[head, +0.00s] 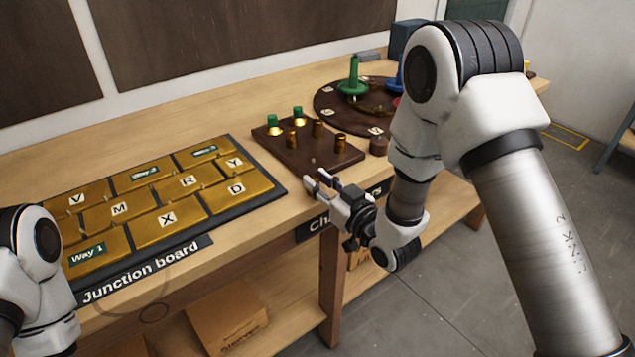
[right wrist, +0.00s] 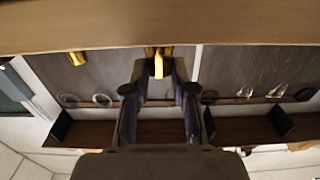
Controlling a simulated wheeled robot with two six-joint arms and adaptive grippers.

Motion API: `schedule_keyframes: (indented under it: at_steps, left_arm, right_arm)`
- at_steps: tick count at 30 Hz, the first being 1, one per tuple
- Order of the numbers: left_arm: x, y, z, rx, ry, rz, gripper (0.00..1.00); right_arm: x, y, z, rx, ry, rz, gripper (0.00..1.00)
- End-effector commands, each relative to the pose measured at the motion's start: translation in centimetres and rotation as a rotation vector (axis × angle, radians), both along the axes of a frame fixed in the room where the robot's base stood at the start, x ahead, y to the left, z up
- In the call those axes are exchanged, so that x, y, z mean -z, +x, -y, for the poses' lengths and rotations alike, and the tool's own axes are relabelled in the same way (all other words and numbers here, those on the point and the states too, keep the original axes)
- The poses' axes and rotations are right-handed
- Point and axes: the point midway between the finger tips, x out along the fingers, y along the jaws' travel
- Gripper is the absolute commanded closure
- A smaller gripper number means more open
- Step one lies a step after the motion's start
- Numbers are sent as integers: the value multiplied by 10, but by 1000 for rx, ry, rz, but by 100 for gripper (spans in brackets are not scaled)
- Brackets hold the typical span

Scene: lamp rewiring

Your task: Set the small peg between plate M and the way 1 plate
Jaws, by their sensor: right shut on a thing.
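The junction board (head: 204,241) lies on the bench at the left, with brass plates set close together. Plate M (head: 108,217) adjoins the way 1 plate (head: 112,247), which sits at the near left corner. No peg shows at their seam. My right gripper (head: 321,184) is at the bench's front edge, right of the board and in front of the peg block. In the right wrist view its fingers (right wrist: 158,82) are shut on a small brass peg (right wrist: 158,66). My left arm shows at the left edge of the head view; its gripper is out of view.
A dark peg block (head: 330,161) holds brass pegs (head: 292,140) and green-topped pegs (head: 272,125). Behind it, a round dark base (head: 326,98) carries a green handle (head: 352,82). Bare bench lies between the board and the block.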

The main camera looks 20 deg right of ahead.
Motion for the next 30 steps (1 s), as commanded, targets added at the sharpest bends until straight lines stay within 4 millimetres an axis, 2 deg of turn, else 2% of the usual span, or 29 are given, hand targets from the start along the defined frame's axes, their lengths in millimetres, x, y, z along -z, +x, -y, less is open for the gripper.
schedule_keyframes:
  at_steps: [2,3,4,13,17,20,26,28,30]
  left_arm:
    - [-2,0,0,0,0,0,56]
    - [-2,0,0,0,0,0,56]
    - [-2,0,0,0,0,0,56]
    - [-2,0,0,0,0,0,56]
    - [0,0,0,0,0,0,56]
    - [4,0,0,0,0,0,56]
    - [12,0,0,0,0,0,56]
    - [-12,0,0,0,0,-1,56]
    - [-24,1,0,0,0,1,56]
  right_arm:
    - [1,-1,0,0,-2,-8,100]
    - [1,-1,0,0,-2,-8,61]
    - [1,-1,0,0,-2,-8,50]
    - [1,-1,0,0,-1,-7,50]
    - [2,-10,5,2,-2,-9,50]
    - [2,-29,11,3,1,-10,50]
    - [2,-82,31,6,5,-10,50]
    - [-9,-94,34,1,2,-15,50]
    - [-8,-102,37,-1,0,-14,50]
